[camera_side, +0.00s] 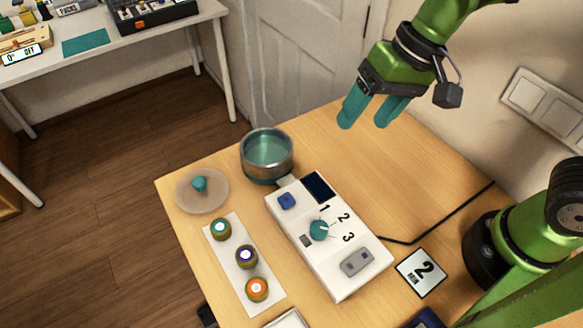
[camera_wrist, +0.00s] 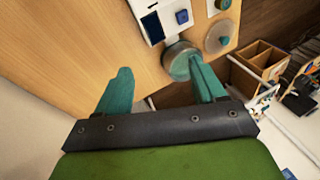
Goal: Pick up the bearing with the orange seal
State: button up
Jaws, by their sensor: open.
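The bearing with the orange seal (camera_side: 257,289) sits at the near end of a white strip (camera_side: 263,301) on the table. A bearing with a purple-blue centre (camera_side: 246,256) and one with a teal centre (camera_side: 221,229) stand in line behind it on the same strip. My gripper (camera_side: 363,116) is open and empty, high above the back right of the table and well away from the bearings. In the wrist view its two teal fingers (camera_wrist: 163,88) are spread apart, with nothing seen between them. I cannot make out the orange-sealed bearing in the wrist view.
A white control box (camera_side: 340,270) with a knob and screen stands right of the strip. A metal pot (camera_side: 267,157) is behind it. A round translucent lid (camera_side: 188,196) lies at the left.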

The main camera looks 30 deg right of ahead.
aim_at(257, 286)
jog(key=s+a+f+m+g, duration=0.1)
jog(key=a+f+m+g, duration=0.2)
jog(key=a, duration=0.7)
jog(key=s+a+f+m+g, duration=0.1)
jog(key=a+f+m+g, duration=0.2)
jog(key=a, duration=0.7)
jog(key=shift+m+t, duration=0.3)
jog(key=shift+m, duration=0.4)
jog(key=x, duration=1.5)
jog(key=shift+s+a, duration=0.15)
jog(key=shift+a, duration=0.05)
